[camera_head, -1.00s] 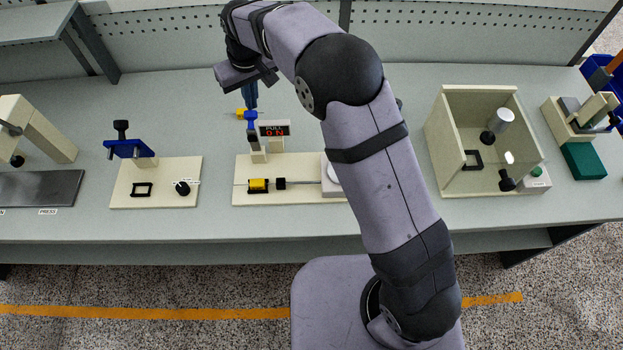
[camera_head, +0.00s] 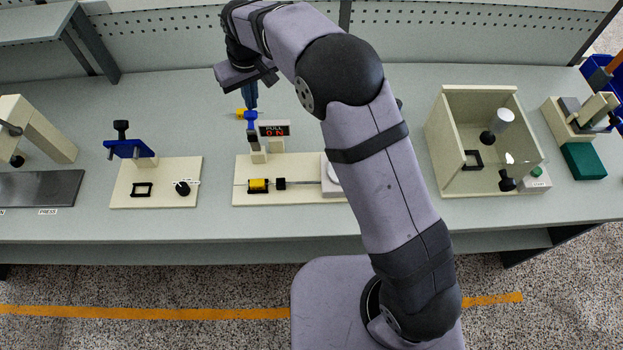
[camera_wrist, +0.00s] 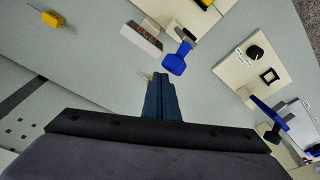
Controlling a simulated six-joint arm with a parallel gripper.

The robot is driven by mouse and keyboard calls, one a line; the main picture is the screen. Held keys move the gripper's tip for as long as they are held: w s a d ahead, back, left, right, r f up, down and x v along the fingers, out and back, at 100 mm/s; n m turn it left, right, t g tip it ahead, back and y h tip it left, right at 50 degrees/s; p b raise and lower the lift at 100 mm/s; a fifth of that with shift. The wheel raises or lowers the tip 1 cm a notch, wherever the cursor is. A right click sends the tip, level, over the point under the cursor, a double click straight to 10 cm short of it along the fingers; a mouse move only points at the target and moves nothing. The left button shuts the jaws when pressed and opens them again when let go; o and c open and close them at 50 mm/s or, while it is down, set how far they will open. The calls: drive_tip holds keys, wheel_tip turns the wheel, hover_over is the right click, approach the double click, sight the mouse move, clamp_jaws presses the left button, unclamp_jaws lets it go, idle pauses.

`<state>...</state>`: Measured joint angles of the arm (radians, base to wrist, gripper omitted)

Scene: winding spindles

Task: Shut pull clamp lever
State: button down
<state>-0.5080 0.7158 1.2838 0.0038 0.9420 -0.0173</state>
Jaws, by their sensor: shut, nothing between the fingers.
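The pull clamp's blue lever (camera_head: 251,119) shows at the top of its post on the cream pull station, left of the small PULL display (camera_head: 273,129). In the wrist view the blue lever end (camera_wrist: 175,61) is just beyond my fingertips, with a small gap in the picture. My gripper (camera_head: 251,105) points down behind the lever, its blue fingers closed together and empty. It also shows in the wrist view (camera_wrist: 160,78). I cannot tell whether the fingers touch the lever. The right part of the pull station is hidden by my arm.
A yellow block (camera_head: 258,185) sits at the station's front. A small yellow object (camera_head: 241,113) lies behind the lever. Another clamp station with a blue arm (camera_head: 128,149) stands left, and an open cream box (camera_head: 452,170) stands right. The bench behind my gripper is mostly clear.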

sight(251, 124)
drive_tip(key=shift+f, duration=0.15)
idle(0.4)
wheel_tip(251, 124, down, 3)
drive_tip(key=shift+f+b, duration=0.1)
drive_tip(key=shift+b, duration=0.8)
drive_tip(key=shift+s+f, duration=0.1)
drive_tip(key=shift+s, duration=0.15)
drive_tip(key=shift+s+b, duration=1.1)
drive_tip(key=shift+s, duration=1.35)
drive_tip(key=s+b, duration=0.1)
drive_tip(key=s, duration=0.5)
drive_tip(key=shift+s+b, duration=0.3)
drive_tip(key=shift+r, duration=0.25)
